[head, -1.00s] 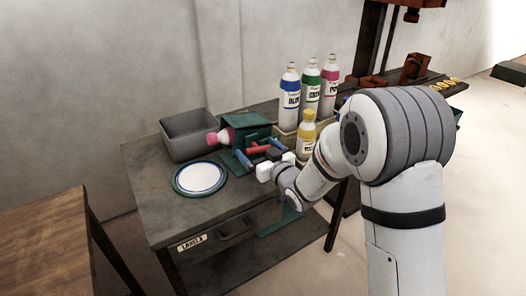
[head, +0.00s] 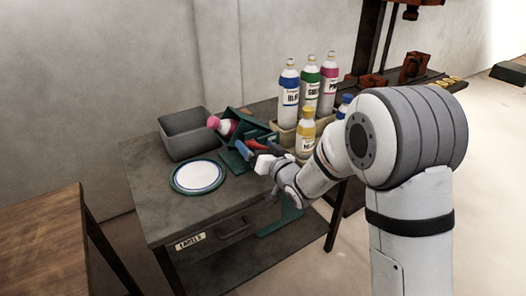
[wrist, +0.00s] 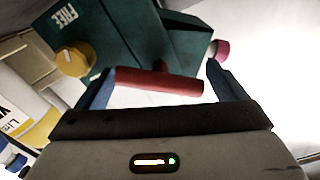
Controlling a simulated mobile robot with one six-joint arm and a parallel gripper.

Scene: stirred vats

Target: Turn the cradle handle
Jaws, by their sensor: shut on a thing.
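The green cradle (head: 262,127) stands on the grey bench and is tilted. A bottle with a pink cap (head: 213,122) lies in it, cap end raised toward the upper left. The cap also shows in the wrist view (wrist: 220,49). The red handle (wrist: 158,83) lies crosswise between my blue fingertips. My gripper (wrist: 160,68) is shut on this handle. In the head view my gripper (head: 256,149) is at the cradle's front, and its fingers partly hide the handle. A green face of the cradle (wrist: 115,30) fills the top of the wrist view.
A grey open bin (head: 172,155) stands behind left of the cradle. A white plate with a dark rim (head: 198,176) lies in front of it. Blue (head: 289,95), green (head: 309,90), pink (head: 328,92) and yellow (head: 306,135) bottles stand close on the right.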

